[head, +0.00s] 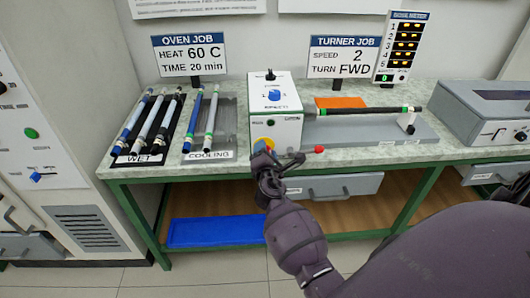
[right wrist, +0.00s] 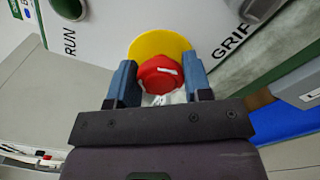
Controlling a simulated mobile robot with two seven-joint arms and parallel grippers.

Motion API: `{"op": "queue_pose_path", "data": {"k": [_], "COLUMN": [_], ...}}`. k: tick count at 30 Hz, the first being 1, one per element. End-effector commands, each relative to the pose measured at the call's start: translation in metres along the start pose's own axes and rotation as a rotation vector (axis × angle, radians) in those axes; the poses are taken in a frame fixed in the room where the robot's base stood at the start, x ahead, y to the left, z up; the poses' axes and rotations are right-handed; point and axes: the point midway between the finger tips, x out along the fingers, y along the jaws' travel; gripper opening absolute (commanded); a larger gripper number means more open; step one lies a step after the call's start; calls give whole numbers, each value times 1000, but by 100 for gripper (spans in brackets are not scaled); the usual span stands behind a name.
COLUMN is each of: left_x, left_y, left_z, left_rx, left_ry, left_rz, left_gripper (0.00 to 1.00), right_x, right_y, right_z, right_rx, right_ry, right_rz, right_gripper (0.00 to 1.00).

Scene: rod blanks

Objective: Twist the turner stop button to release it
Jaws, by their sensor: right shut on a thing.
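The turner (head: 273,108) is a white box on the bench with a blue knob on its front. Its stop button (right wrist: 158,73) is red on a yellow disc (right wrist: 158,44), low on the box face. My right gripper (head: 266,152) is at that spot and hides the red button in the head view; only some yellow shows there. In the right wrist view, its two blue-grey fingers stand on either side of the red button, shut on it. My left gripper is not in view.
A red-tipped lever (head: 319,149) sticks out right beside my gripper. A black rod (head: 362,110) lies along the turner bed. Rods lie on the WET rack (head: 129,158) and COOLING rack (head: 208,155) at left. A grey case (head: 484,108) stands at right.

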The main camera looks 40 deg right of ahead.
Motion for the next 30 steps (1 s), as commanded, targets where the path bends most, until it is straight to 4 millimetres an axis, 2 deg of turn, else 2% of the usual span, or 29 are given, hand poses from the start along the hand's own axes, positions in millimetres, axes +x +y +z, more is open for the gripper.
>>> {"op": "queue_pose_path", "data": {"k": [8, 9, 13, 23, 26, 30], "left_x": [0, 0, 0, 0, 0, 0], "left_y": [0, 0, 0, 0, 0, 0], "left_z": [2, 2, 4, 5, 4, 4], "left_rx": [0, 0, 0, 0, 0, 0], "left_ry": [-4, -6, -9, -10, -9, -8], "left_rz": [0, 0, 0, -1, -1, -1], "left_gripper": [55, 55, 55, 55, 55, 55], "right_x": [2, 2, 2, -2, -11, -33], "right_y": [4, 4, 3, 1, 0, 1], "right_z": [3, 3, 2, 1, 1, 1], "right_rx": [1, 1, 0, -1, -1, -1], "right_ry": [-5, -5, -4, -2, -1, -2], "right_rz": [6, 6, 5, 2, 0, 1], "right_gripper": [22, 52, 71, 71, 71, 71]}}
